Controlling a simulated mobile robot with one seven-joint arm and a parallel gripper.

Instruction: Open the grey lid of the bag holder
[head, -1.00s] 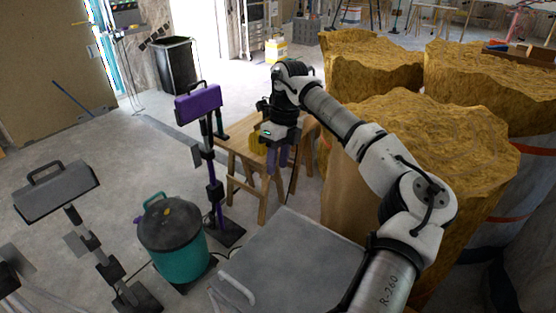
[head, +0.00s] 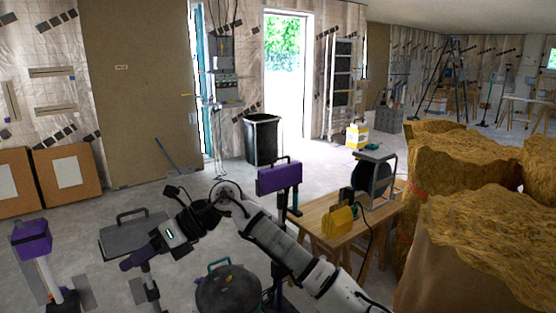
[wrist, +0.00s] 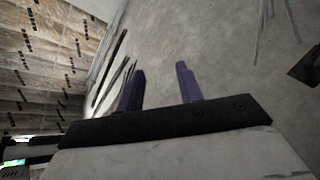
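A grey lid (head: 122,238) with a dark handle on top sits on a stand at the lower left of the head view; I take it as the bag holder's lid. It looks closed. My gripper (head: 128,264) is at the lid's lower right in the picture and overlaps it; I cannot tell how far apart they are in depth. In the wrist view, the two purple fingers of my gripper (wrist: 161,70) are apart, with only grey floor between them. The lid cannot be made out in the wrist view.
A purple lid (head: 278,178) on a similar stand is right of my gripper. A dark-topped vacuum (head: 228,290) stands below my arm. A purple-topped post (head: 32,240) is at far left. A wooden table (head: 345,230) with tools and yellow insulation (head: 470,225) are right.

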